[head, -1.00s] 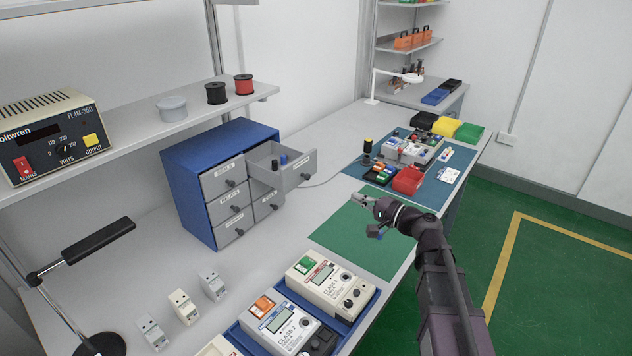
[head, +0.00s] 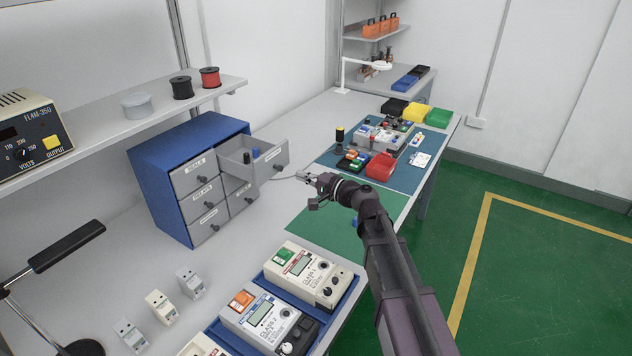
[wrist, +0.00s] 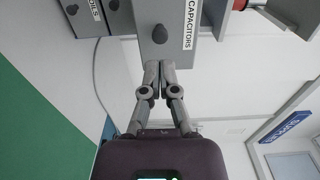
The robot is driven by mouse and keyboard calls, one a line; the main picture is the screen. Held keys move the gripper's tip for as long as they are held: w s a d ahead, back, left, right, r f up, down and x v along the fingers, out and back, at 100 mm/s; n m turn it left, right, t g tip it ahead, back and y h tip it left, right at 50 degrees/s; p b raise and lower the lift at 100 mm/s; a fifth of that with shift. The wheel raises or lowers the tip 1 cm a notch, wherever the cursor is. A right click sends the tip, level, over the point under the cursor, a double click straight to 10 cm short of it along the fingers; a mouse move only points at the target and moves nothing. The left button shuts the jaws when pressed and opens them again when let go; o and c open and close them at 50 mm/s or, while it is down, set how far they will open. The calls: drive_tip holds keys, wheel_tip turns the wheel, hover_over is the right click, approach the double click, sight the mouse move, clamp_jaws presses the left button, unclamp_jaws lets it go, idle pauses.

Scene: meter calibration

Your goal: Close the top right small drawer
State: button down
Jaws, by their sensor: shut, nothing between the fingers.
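The top right small drawer (head: 262,160) of the blue cabinet (head: 163,158) is pulled out, with small dark and blue parts inside. In the wrist view its grey front (wrist: 170,45) shows a dark knob and a label reading CAPACITORS. My gripper (head: 305,177) is shut and empty, in front of the drawer and to its right. In the wrist view the closed fingertips (wrist: 158,66) lie just below the knob in the picture, close to the drawer front. I cannot tell whether they touch it.
The other cabinet drawers (head: 205,203) look shut. A green mat (head: 345,225) lies below my arm. Meters (head: 308,275) stand in a blue tray at the front. A blue mat with a red bin (head: 381,167) is beyond my arm. A shelf (head: 150,118) overhangs at left.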

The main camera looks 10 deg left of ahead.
sight(248, 154)
drive_tip(key=shift+x, duration=2.4)
drive_tip(key=x, duration=1.5)
drive_tip(key=shift+f, duration=0.1)
drive_tip(key=shift+a, duration=0.15)
drive_tip(key=shift+s+d, duration=0.2)
drive_tip(key=shift+d, duration=0.3)
drive_tip(key=v, duration=1.3)
drive_tip(key=shift+d, duration=0.25)
